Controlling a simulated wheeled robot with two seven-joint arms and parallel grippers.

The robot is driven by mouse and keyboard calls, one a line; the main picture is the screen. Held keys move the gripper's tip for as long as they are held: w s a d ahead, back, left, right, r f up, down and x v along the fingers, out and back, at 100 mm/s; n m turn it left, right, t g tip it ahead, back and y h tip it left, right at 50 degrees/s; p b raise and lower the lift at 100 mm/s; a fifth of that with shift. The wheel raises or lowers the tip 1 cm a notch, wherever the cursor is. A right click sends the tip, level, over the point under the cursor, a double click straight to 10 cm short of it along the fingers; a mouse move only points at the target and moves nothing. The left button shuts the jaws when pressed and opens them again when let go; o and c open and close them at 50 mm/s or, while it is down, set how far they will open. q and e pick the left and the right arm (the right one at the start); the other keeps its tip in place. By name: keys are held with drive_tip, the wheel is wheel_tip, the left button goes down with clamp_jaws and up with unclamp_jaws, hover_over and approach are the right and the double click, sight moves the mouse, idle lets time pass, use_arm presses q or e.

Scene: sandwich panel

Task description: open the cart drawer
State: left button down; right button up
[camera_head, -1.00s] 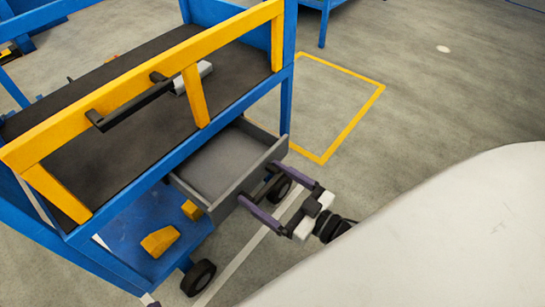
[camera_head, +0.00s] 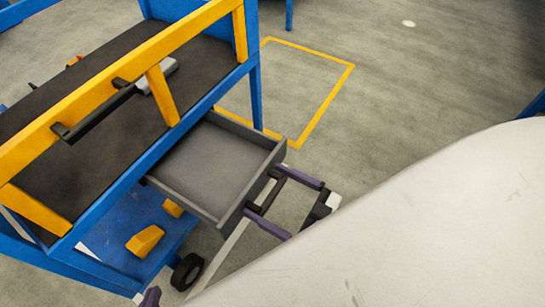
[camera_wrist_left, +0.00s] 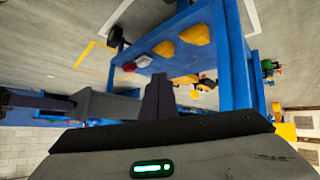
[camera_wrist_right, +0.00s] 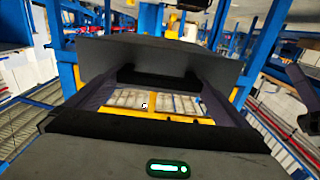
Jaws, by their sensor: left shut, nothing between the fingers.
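The cart drawer (camera_head: 215,165) is a grey open-topped tray standing well out from the blue cart below its black top shelf; it looks empty. Its dark bar handle (camera_head: 264,196) is on the drawer front. My right gripper (camera_head: 282,200) has its purple fingers at the two ends of this handle, closed against it lengthwise. In the right wrist view the black handle (camera_wrist_right: 158,78) spans between the fingers. My left gripper (camera_head: 151,297) shows only its tip at the bottom edge. It is shut and empty in the left wrist view (camera_wrist_left: 158,95), apart from the handle.
The blue cart has a yellow rail (camera_head: 100,85) with a black bar handle (camera_head: 95,112). Yellow blocks (camera_head: 145,240) lie on its lower shelf (camera_head: 115,235). A black wheel (camera_head: 187,271) is below the drawer. Floor beyond the cart, around the yellow outline (camera_head: 330,100), is clear.

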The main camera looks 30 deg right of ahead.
drive_tip(key=p+v, duration=0.1)
drive_tip(key=v, duration=0.3)
drive_tip(key=shift+s+d, duration=0.15)
drive_tip(key=shift+s, duration=0.25)
use_arm(q)
drive_tip(key=shift+a+r+p, duration=0.25)
drive_tip(key=shift+r+p, duration=0.1)
drive_tip(key=shift+r, duration=0.1)
use_arm(e)
drive_tip(key=v, duration=0.5)
drive_tip(key=shift+s+d, duration=0.15)
drive_tip(key=shift+s, duration=0.1)
